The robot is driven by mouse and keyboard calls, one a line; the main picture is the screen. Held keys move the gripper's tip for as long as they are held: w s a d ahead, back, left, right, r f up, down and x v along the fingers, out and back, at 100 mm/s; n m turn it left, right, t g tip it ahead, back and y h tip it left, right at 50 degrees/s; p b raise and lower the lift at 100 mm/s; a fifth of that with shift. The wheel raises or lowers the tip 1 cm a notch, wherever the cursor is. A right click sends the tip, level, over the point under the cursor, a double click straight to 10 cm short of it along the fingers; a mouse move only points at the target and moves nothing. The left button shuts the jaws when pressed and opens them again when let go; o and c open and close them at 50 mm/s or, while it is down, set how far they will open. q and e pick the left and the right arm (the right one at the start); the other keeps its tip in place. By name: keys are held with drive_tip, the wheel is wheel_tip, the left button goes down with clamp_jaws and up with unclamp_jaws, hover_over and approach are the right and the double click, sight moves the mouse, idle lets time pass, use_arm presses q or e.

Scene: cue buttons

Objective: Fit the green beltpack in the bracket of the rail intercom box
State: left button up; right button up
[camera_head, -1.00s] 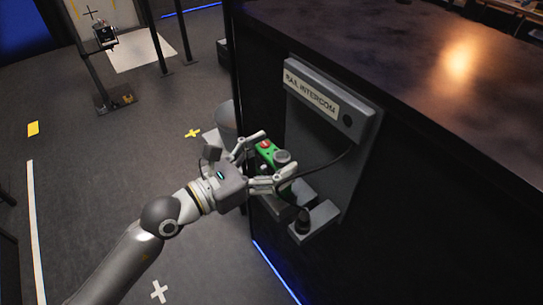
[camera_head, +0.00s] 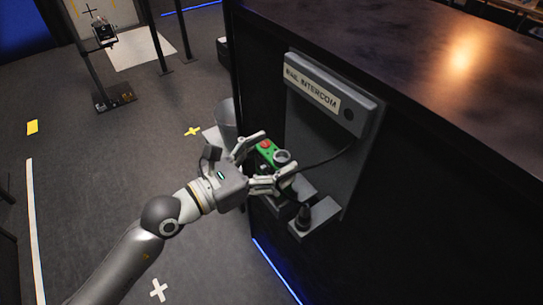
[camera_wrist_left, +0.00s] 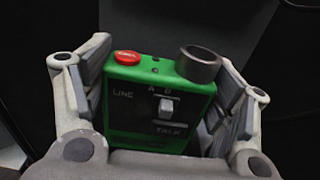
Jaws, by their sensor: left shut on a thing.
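The green beltpack (camera_head: 264,157) is between the fingers of my left gripper (camera_head: 262,163), which is shut on it. In the left wrist view the beltpack (camera_wrist_left: 158,105) shows a red button, a dark round socket, a switch and the words LINE and TALK. The gripper's fingers (camera_wrist_left: 160,95) press on its two sides. The rail intercom box (camera_head: 328,92) is on the dark counter's side, above a grey back plate. The bracket (camera_head: 318,216) juts out low on that plate, below and right of the beltpack. The beltpack's lower end is hidden. My right gripper is not in view.
A black cable (camera_head: 325,160) runs from the box down toward the beltpack. A dark plug-like piece (camera_head: 303,216) stands at the bracket. A grey bin (camera_head: 226,115) is behind the gripper. The counter top (camera_head: 420,70) is clear nearby.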

sight(271, 173)
use_arm(q)
drive_tip(key=shift+f+b, duration=1.8)
drive_tip(key=shift+f, duration=0.4)
drive_tip(key=o, duration=1.2)
drive_tip(key=shift+a, duration=0.1)
drive_tip(key=v, duration=0.7)
drive_tip(key=shift+s+a, duration=0.15)
